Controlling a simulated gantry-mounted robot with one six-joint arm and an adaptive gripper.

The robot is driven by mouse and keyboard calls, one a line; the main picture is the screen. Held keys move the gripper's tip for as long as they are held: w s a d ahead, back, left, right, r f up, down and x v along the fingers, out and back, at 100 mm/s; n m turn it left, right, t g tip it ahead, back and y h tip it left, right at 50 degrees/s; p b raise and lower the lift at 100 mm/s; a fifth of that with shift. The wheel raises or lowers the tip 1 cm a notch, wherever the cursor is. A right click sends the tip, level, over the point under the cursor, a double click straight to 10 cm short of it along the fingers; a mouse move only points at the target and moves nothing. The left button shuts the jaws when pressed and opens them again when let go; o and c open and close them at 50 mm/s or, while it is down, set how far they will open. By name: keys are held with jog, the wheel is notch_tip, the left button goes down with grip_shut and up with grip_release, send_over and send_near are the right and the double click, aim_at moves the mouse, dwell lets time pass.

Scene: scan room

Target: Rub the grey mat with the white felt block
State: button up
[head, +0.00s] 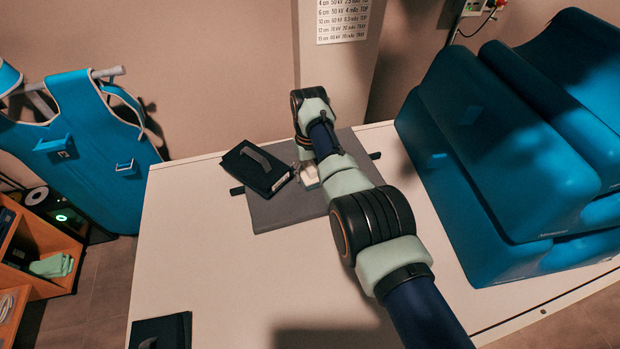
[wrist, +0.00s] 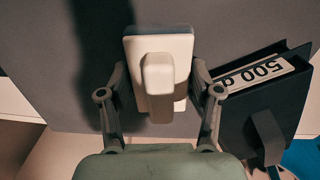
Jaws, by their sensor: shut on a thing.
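The grey mat (head: 270,212) lies on the white table, with dark tabs at its left and right sides; my arm covers part of it. The white felt block (head: 309,174) is over the mat. In the wrist view the block (wrist: 158,48) shows its raised grip, between the two fingers of my gripper (wrist: 160,95), which is shut on it. In the head view my gripper (head: 306,166) is partly hidden by my arm. I cannot tell whether the block's underside touches the mat.
A black weight bag (head: 250,170) with a handle lies on the mat's left part, close to the block; its 500 g label (wrist: 256,74) shows in the wrist view. Another dark item (head: 160,332) lies at the table's front left. Blue cushions (head: 490,150) fill the right side.

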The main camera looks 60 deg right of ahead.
aim_at(314, 182)
jog(key=shift+w+d+b, duration=0.1)
jog(key=shift+b, duration=0.35)
jog(key=shift+f, duration=0.1)
jog(key=shift+r+p, duration=0.25)
jog(key=shift+p, duration=1.45)
jog(key=p, duration=0.2)
jog(key=shift+s+a+p, duration=0.35)
jog(key=shift+s+a, duration=0.05)
jog(key=s+a+p, duration=0.1)
jog(key=p, duration=0.6)
jog(key=shift+s+a, duration=0.35)
jog(key=shift+s+a+f+p, duration=0.15)
jog(key=shift+a+p, duration=0.05)
jog(key=shift+p, duration=0.2)
